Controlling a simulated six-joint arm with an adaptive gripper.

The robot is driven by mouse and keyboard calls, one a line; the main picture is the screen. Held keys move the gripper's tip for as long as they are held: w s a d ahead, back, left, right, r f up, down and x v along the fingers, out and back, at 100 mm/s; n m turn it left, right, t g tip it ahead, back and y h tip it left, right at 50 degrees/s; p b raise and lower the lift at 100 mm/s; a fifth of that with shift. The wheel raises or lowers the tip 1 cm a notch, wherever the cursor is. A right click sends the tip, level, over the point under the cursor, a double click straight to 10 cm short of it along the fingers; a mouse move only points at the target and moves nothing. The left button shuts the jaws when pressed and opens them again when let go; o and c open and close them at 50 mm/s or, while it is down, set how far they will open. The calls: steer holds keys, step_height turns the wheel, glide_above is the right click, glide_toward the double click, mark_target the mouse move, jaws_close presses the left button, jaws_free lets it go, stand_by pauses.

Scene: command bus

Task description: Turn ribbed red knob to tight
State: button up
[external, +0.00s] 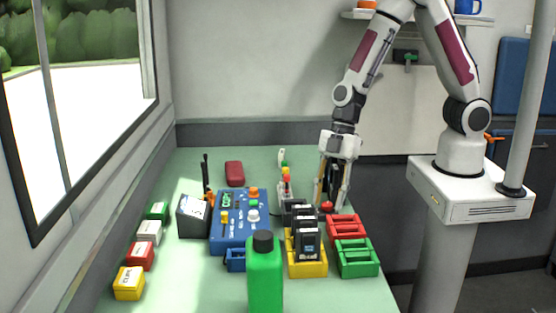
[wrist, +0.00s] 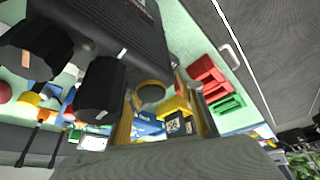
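No ribbed red knob can be made out for certain. A small red piece (external: 327,207) shows low beside my gripper (external: 334,203), and the blue panel (external: 229,238) carries an orange-red knob (external: 253,192) at its upper right. My gripper points down over the bench, right of the panel and behind the dark handsets. Dark material shows between its fingers; I cannot tell whether it is held. In the wrist view, a large dark grey body (wrist: 105,25) and ribbed black cylinders (wrist: 108,88) fill the upper left and hide much of the bench.
Black handsets (external: 309,243) stand in a yellow holder (external: 307,268). Red (external: 346,226) and green (external: 357,258) trays lie to their right. A green bottle (external: 265,280) stands in front. A small signal light (external: 286,172) stands left of my gripper. Small boxes line the left edge.

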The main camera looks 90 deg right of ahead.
steer(key=n+g, duration=0.1)
steer(key=n, duration=0.4)
steer(key=shift+w+d+g+y, duration=0.1)
steer(key=shift+w+g+y, duration=0.1)
steer(key=shift+g+y, duration=0.2)
steer(key=w+v, duration=0.1)
steer(key=v, duration=0.7)
steer(key=s+d+r+m+t+h, duration=0.1)
steer(key=s+d+r+m+t, duration=0.1)
steer(key=s+r+m, duration=0.4)
steer(key=s+d+r+m+t+h, duration=0.1)
steer(key=s+d+r+m+h, duration=0.1)
steer(key=s+r+m, duration=0.5)
steer(key=shift+s+r+t, duration=0.4)
steer(key=shift+s+r, duration=0.7)
steer(key=shift+s, duration=1.4)
